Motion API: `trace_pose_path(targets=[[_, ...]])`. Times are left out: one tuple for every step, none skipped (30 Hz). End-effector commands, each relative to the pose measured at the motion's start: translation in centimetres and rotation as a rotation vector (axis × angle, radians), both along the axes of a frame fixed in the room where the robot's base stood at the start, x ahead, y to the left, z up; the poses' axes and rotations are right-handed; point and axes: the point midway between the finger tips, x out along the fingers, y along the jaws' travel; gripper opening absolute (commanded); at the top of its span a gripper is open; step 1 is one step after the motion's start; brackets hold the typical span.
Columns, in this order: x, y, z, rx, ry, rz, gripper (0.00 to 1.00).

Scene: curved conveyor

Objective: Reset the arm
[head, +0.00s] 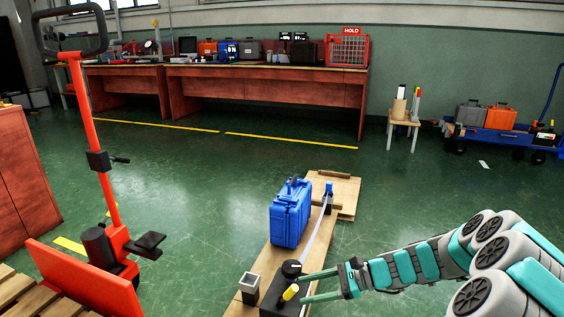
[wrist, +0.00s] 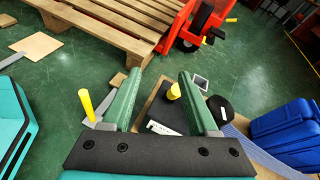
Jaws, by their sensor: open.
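My teal and grey arm reaches in from the lower right in the head view. My gripper (head: 303,287) is open, its two green fingers pointing left above a black box (head: 277,299). The wrist view also shows my gripper (wrist: 160,74) with its fingers spread and nothing held. A yellow handle (wrist: 173,91) shows between the fingers in that view, apparently beyond them. A second yellow piece (wrist: 86,104) shows left of the left finger. A round black knob (head: 292,268) sits at the box's far end. The lower part of the box is partly cut off by the frame.
A blue case (head: 290,213) stands upright on the wooden boards beyond the box. A small grey-topped container (head: 249,287) stands left of the box. An orange-red pallet jack (head: 112,244) is at left. Workbenches (head: 265,75) line the far wall. Green floor between is open.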

Motion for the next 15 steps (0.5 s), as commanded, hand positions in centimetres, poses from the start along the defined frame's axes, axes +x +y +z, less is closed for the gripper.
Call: trace_pose_path(targets=[[-1.3,1.2,1.9,-0.026,-0.039,0.06,0.59],[-2.2,1.8,2.7,-0.044,-0.064,0.097,0.59],[-3.3,2.5,3.8,-0.068,-0.098,0.145,0.59],[-4.1,3.0,4.4,-0.087,-0.119,0.181,0.59],[-5.0,3.4,5.1,-0.105,-0.143,0.216,0.59],[-6.2,3.9,5.9,-0.13,-0.174,0.262,0.59],[-7.1,4.3,6.5,-0.148,-0.195,0.298,0.59],[-8.0,4.6,6.9,-0.168,-0.215,0.333,0.59],[-9.3,4.9,7.7,-0.193,-0.244,0.378,0.59],[-10.2,5.1,8.1,-0.213,-0.265,0.412,0.59],[-11.0,5.3,8.5,-0.233,-0.284,0.445,0.59],[-12.2,5.4,9.1,-0.262,-0.314,0.49,0.59],[-13.1,5.4,9.5,-0.282,-0.333,0.522,0.59],[-14.0,5.5,9.8,-0.302,-0.351,0.555,0.59],[-15.2,5.4,10.3,-0.33,-0.375,0.598,0.59]])
